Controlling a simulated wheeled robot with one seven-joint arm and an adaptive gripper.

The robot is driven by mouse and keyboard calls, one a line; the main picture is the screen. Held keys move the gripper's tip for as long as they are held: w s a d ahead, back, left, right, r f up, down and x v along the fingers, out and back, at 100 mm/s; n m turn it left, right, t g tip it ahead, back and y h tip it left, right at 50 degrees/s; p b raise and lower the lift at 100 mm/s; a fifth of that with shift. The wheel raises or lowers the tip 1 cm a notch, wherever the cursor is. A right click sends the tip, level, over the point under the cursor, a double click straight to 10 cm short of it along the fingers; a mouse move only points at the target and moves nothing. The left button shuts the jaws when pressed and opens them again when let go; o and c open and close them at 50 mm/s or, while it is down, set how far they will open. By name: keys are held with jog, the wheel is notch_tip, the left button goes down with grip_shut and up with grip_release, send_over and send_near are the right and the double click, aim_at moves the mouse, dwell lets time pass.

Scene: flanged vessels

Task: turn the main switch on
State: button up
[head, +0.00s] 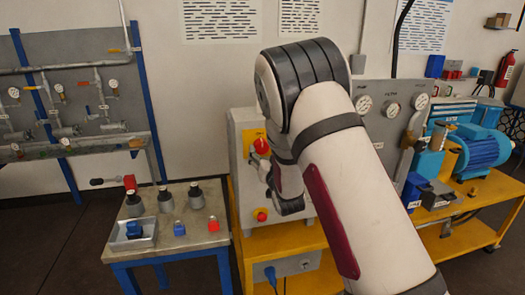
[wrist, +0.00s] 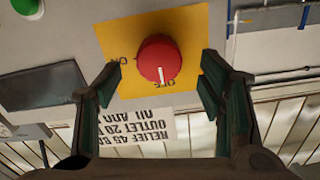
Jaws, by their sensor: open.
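The main switch is a round red knob (wrist: 158,58) on a yellow plate (wrist: 112,38) on the grey cabinet. In the wrist view, where lettering appears upside down, its white mark points at the lower label, which seems to read OFF; ON is at the left. The knob (head: 261,146) also shows in the head view, just above my gripper (head: 266,172). In the wrist view my gripper (wrist: 160,82) is open, one finger to each side of the knob, with gaps on both sides. I cannot tell the depth left to the knob.
A red button (head: 261,215) sits lower on the cabinet (head: 241,190). A green button (wrist: 27,6) shows at the wrist view's top left. A side table (head: 150,246) with dark-topped vessels stands left. Gauges and a blue motor (head: 480,150) are right, behind my arm.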

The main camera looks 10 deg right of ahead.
aim_at(262, 149)
jog(key=shift+w, duration=1.75)
jog(key=c, duration=1.2)
jog(key=shift+o, duration=0.2)
